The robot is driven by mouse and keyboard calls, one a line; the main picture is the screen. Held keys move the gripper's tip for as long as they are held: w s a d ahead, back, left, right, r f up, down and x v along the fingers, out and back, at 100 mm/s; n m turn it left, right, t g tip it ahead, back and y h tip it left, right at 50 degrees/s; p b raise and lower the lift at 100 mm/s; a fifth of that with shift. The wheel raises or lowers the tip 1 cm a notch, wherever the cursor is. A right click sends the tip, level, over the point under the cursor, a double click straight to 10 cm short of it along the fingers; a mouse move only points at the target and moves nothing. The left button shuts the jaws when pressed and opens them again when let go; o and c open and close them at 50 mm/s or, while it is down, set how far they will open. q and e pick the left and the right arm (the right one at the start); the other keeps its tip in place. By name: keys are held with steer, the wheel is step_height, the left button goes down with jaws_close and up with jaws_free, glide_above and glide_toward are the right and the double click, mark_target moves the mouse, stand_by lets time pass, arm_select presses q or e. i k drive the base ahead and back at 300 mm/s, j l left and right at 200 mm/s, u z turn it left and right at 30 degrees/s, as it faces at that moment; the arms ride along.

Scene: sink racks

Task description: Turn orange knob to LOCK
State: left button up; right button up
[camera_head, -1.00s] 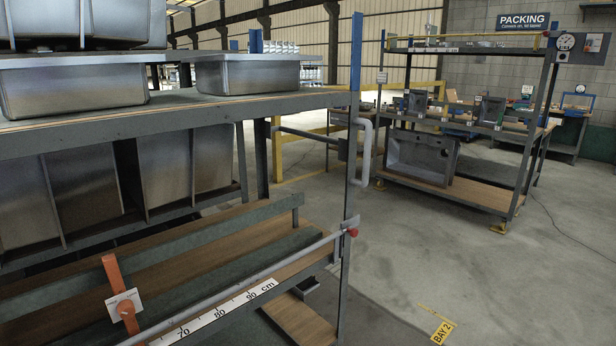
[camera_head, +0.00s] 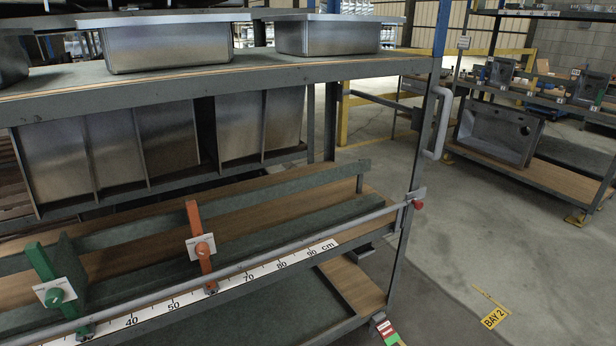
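The orange knob (camera_head: 202,249) sits on a small white label plate (camera_head: 193,244) fixed to an upright orange bar (camera_head: 195,222). The bar stands on the rail above the ruler on the lower shelf, near the 60 cm part of the scale. The plate's lettering is too small to read, so the knob's setting cannot be told. A similar green knob (camera_head: 54,296) on a green bar (camera_head: 39,262) is farther left. Neither of my grippers is in view.
Steel sinks (camera_head: 160,48) stand on the upper shelf. A grey handle (camera_head: 439,125) projects from the rack's right post. Open floor (camera_head: 470,240) lies right.

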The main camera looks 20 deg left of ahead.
mark_target(202, 249)
steer(key=j+u, duration=0.15)
steer(key=u, duration=0.2)
steer(key=j+u, duration=0.1)
steer(key=u, duration=0.3)
steer(key=i+j+u, duration=0.1)
steer(key=u, duration=0.25)
